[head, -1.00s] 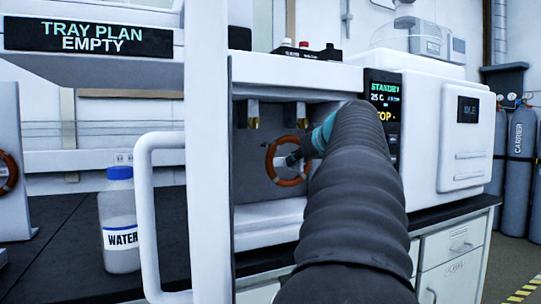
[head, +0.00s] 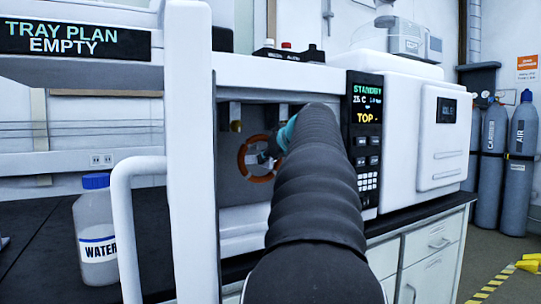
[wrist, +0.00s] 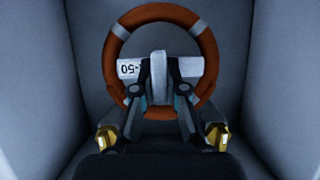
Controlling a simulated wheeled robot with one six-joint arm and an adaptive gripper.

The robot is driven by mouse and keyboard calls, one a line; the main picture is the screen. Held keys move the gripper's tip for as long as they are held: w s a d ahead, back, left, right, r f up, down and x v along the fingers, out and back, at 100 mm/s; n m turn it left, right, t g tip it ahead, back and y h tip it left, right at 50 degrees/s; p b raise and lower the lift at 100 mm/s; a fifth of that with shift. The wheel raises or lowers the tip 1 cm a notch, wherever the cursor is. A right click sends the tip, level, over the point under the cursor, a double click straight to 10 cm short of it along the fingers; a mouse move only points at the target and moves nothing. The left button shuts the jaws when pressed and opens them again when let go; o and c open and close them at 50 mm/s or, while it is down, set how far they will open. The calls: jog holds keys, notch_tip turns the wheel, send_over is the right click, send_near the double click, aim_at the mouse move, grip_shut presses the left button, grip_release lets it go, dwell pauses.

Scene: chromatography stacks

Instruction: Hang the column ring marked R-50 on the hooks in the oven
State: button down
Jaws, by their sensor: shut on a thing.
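The orange-brown column ring (head: 243,160) is in my gripper inside the open oven (head: 241,205). In the wrist view the ring (wrist: 125,92) faces the camera, its white tag reading "-50" upside down; the rest of the mark is hidden. My gripper (wrist: 158,82) is shut on the ring at the tag. Two hooks with brass tips hang from the oven ceiling. The left hook (head: 236,125) is clear; the right hook (head: 284,110) is partly hidden by my arm. The ring is below the hooks, roughly between them. Brass tips (wrist: 102,138) also show low in the wrist view.
The open oven door with its white handle (head: 125,220) stands close at the left. A water bottle (head: 97,232) is on the dark bench beyond it. The control panel (head: 367,130), reading STANDBY, flanks the oven at the right. Small bottles (head: 287,50) stand on top.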

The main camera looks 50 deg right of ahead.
aim_at(272, 166)
jog(key=w+d+p, duration=0.2)
jog(key=w+p, duration=0.1)
jog(key=w, duration=0.3)
jog(key=shift+w, duration=0.35)
jog(key=shift+s, duration=0.15)
dwell(0.9)
jog(key=shift+f+b, duration=0.8)
jog(key=shift+b, duration=0.15)
jog(key=c, duration=1.1)
grip_release()
jog(key=shift+c, duration=0.2)
jog(key=shift+s+a+f+b, duration=0.1)
jog(key=shift+s+a+b, duration=0.15)
jog(key=shift+s+b, duration=0.7)
jog(key=shift+s+a+b, duration=0.4)
jog(key=shift+s+b, duration=0.2)
jog(key=shift+s, duration=0.65)
jog(key=shift+s+a+b, duration=0.4)
jog(key=shift+s+b, duration=0.25)
jog(key=shift+s, duration=0.65)
jog(key=shift+s+a+b, duration=0.4)
jog(key=shift+s+b, duration=0.2)
jog(key=shift+s, duration=0.65)
